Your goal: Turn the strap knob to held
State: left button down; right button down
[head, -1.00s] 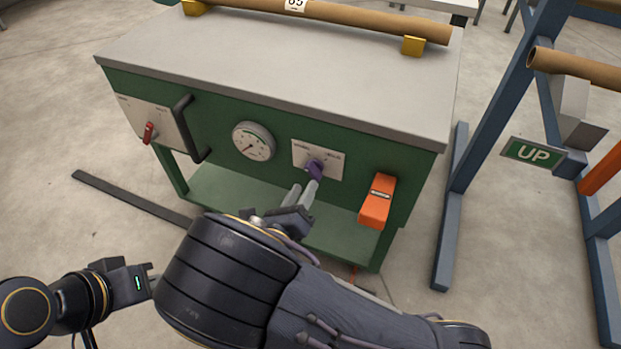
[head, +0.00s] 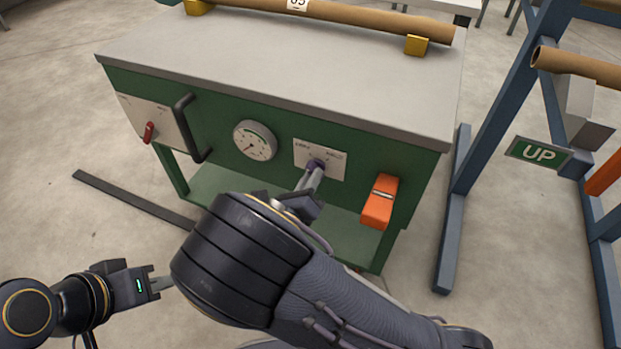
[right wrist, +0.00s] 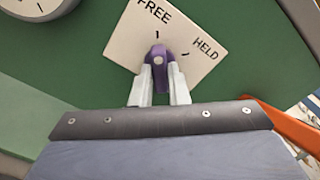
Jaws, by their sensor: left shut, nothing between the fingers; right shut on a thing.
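The purple strap knob (head: 316,165) sits on a white plate (head: 333,170) on the green front of the winder. The knob also shows in the right wrist view (right wrist: 158,56), where its upper end points toward the tick by FREE; the HELD tick is to its right. My right gripper (head: 311,178) is shut on the knob, with one pale finger on each side of it in the right wrist view (right wrist: 159,88). My left gripper (head: 156,285) is shut and empty, low at the left in the head view, apart from the machine.
A round gauge (head: 255,141) is left of the plate, and an orange box (head: 380,201) is to its right. Further left are a black handle (head: 188,130) and a red lever (head: 149,132). A blue rack (head: 452,200) with an UP sign (head: 538,153) stands at the right.

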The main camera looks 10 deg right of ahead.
jog(key=shift+m, duration=0.4)
jog(key=shift+a+f+m+b, duration=0.1)
jog(key=shift+m+b, duration=1.45)
jog(key=shift+m, duration=2.2)
jog(key=shift+f+m+b, duration=0.1)
jog(key=shift+m+b, duration=1.4)
jog(key=shift+m, duration=2.25)
jog(key=shift+r, duration=0.1)
jog(key=c, duration=1.4)
grip_release()
jog(key=shift+r, duration=0.1)
